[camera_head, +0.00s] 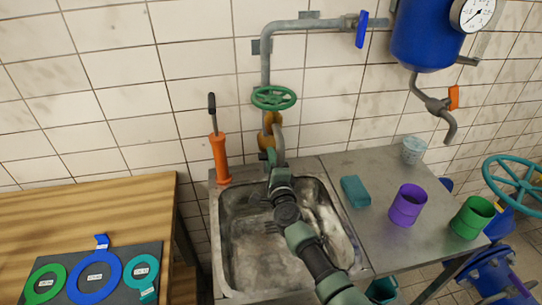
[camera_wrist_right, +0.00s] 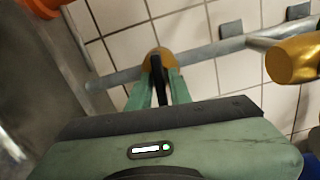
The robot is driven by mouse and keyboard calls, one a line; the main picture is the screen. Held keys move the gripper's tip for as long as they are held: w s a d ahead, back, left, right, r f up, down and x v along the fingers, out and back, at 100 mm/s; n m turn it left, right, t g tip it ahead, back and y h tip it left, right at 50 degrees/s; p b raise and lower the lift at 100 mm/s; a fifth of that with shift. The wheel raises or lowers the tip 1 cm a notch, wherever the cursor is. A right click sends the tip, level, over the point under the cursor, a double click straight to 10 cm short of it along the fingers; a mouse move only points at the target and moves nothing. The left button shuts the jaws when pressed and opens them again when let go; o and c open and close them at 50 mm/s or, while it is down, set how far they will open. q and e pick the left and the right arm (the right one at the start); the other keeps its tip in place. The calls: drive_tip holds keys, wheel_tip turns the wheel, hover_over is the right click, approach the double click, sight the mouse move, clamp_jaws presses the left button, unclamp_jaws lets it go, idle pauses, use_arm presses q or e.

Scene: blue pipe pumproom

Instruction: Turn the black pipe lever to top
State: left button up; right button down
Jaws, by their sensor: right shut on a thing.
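The black pipe lever (camera_wrist_right: 158,72) sits on a brass valve body (camera_wrist_right: 158,52) on a grey pipe in the right wrist view. My right gripper (camera_wrist_right: 160,90) is shut on the lever, with a green finger on each side of it. In the head view my right gripper (camera_head: 268,157) reaches over the sink to the brass valve (camera_head: 264,142) low on the wall pipe. There the gripper hides the lever. My left gripper is in neither view.
A green handwheel (camera_head: 274,98) sits just above the valve. An orange hand pump (camera_head: 220,158) stands to the left. The metal sink (camera_head: 232,250) lies below my arm. Purple (camera_head: 406,205) and green (camera_head: 472,217) cups stand on the counter at right.

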drive_tip(key=shift+f+n, duration=0.1)
drive_tip(key=shift+n, duration=0.5)
drive_tip(key=shift+f, duration=0.1)
drive_tip(key=c, duration=1.5)
unclamp_jaws()
drive_tip(key=shift+s, duration=0.15)
drive_tip(key=s+p, duration=0.1)
drive_tip(key=s, duration=0.2)
drive_tip(key=s+d+p, duration=0.1)
drive_tip(key=s, duration=0.3)
drive_tip(key=shift+s+d, duration=0.2)
drive_tip(key=shift+s, duration=0.05)
